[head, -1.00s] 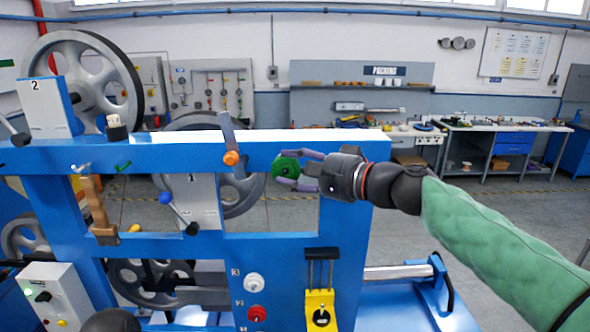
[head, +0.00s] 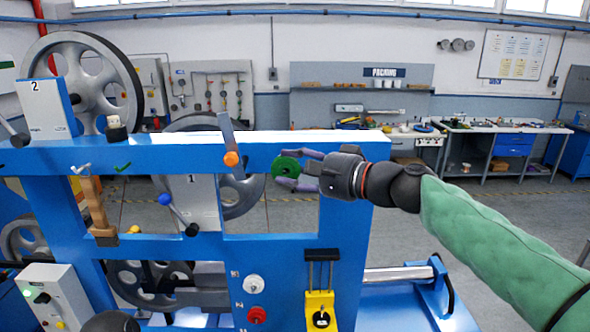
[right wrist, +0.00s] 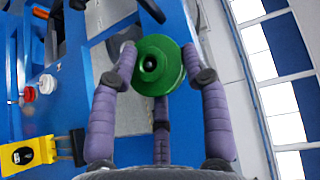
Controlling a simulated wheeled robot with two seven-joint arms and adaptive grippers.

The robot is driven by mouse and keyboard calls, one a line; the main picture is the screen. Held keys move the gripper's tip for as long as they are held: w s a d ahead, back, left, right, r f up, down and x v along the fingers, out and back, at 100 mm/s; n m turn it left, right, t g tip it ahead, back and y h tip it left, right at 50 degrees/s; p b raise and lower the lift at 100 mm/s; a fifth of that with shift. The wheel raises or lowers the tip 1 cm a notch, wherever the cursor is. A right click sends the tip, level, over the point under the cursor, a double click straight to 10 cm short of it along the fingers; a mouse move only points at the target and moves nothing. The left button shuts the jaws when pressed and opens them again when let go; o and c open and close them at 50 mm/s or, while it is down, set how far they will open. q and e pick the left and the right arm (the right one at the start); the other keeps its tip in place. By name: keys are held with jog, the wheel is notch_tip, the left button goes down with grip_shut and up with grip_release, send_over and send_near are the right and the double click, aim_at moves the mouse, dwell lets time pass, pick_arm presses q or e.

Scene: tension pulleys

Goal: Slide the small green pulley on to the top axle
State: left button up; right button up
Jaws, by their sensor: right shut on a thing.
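The small green pulley (head: 286,167) is in my right gripper (head: 299,170), in front of the right part of the blue frame's top beam (head: 345,149). In the right wrist view, the round green pulley (right wrist: 168,75) shows a dark centre hole and sits between the purple fingertips of the gripper (right wrist: 158,72). An orange-tipped part (head: 231,158) sticks out of the top beam, left of the pulley and apart from it. I cannot tell for sure whether it is the top axle.
A grey lever (head: 227,130) stands by the orange-tipped part. A blue-knobbed lever (head: 178,212) is lower left. Large grey wheels (head: 83,80) stand behind the frame at left. White and red knobs (head: 256,315) and a yellow block (head: 320,312) are below.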

jog(key=shift+s+b, duration=0.25)
jog(key=shift+b, duration=0.05)
dwell(0.4)
dwell(0.5)
jog(key=shift+w, duration=0.25)
dwell(0.3)
jog(key=shift+s+b, duration=0.25)
jog(key=shift+b, duration=0.25)
dwell(0.6)
jog(key=o, duration=1.4)
jog(key=v, duration=1.2)
jog(key=shift+w+d, duration=0.1)
jog(key=shift+d, duration=0.05)
